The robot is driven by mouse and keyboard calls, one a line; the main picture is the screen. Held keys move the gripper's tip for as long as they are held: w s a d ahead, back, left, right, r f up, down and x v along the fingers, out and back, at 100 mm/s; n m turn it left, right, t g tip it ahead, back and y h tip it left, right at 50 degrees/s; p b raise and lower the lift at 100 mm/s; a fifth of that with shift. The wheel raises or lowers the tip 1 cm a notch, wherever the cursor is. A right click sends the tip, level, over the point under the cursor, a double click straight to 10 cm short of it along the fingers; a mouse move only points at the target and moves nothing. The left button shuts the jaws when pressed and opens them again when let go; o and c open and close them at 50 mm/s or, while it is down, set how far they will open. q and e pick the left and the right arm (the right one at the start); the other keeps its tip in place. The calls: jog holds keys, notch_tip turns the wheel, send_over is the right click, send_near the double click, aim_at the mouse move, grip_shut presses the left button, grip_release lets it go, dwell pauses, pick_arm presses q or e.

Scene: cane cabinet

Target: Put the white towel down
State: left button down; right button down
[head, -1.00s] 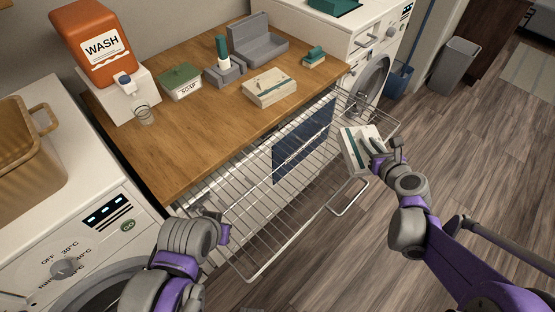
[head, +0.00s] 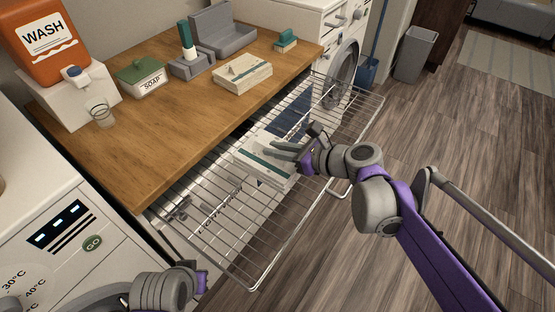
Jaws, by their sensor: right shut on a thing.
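The white towel (head: 262,172), folded with a dark teal stripe, is over the pulled-out wire drawer (head: 250,277), near its middle. My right gripper (head: 303,150) is shut on the towel's right edge. I cannot tell whether the towel touches the wires or hangs just above them. A dark blue cloth (head: 290,118) lies in the drawer behind the towel, partly hidden. My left gripper (head: 200,280) is low in the picture, left of the drawer's front corner, and its fingers are too unclear to tell their opening.
The wooden counter (head: 125,150) holds another folded towel (head: 242,74), a soap box (head: 140,77), grey holders (head: 210,30), a glass (head: 99,112) and an orange wash dispenser (head: 42,35). White washing machines stand on both sides.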

notch_tip(320, 180, down, 7)
jog(key=shift+f+b, duration=0.2)
jog(key=shift+b, duration=0.7)
jog(key=shift+f, duration=0.15)
jog(key=c, duration=0.8)
grip_release()
